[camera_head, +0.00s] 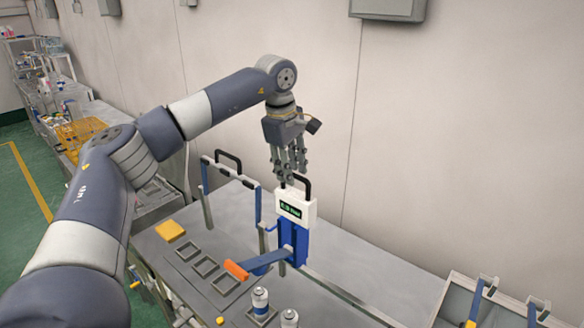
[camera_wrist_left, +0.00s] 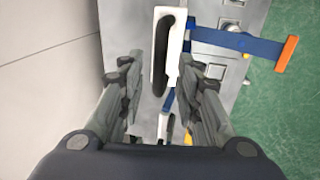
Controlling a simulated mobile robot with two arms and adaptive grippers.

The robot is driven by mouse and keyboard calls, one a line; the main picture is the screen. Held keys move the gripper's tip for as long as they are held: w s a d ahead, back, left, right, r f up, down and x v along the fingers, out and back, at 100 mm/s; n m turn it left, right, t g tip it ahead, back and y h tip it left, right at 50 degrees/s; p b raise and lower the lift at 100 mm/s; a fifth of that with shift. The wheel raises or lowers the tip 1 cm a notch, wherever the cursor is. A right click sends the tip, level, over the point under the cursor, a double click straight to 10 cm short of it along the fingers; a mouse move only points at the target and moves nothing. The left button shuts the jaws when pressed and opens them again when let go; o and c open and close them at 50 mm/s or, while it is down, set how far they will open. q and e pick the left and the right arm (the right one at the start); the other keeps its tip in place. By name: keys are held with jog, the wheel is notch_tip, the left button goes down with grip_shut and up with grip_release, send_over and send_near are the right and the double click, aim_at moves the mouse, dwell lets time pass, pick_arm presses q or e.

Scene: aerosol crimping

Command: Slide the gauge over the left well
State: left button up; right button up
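The gauge (camera_head: 295,210) has a white head with a green display, a blue body, a black handle (camera_head: 301,185) on top and a blue lever with an orange tip (camera_head: 237,270). It stands upright at the back of the bench. My left gripper (camera_head: 290,176) points down just above the handle. In the left wrist view my gripper (camera_wrist_left: 165,75) is open, and the black handle (camera_wrist_left: 160,60) lies between and beyond its fingers; contact is not visible. My right gripper is not in view.
A can (camera_head: 260,303) stands at the row's near end, with another can (camera_head: 290,318) beside it. A yellow block (camera_head: 170,231) lies at the left. A metal rail (camera_head: 345,293) runs right from the gauge. A handled frame (camera_head: 231,161) stands behind left. A tray (camera_head: 455,300) stands right.

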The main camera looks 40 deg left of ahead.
pick_arm(q)
jog(key=shift+r, duration=0.1)
jog(key=shift+d+r, duration=0.15)
jog(key=shift+r, duration=0.15)
notch_tip(320, 180, up, 11)
jog(key=s, duration=0.2)
jog(key=shift+s+a, duration=0.15)
jog(key=shift+a, duration=0.05)
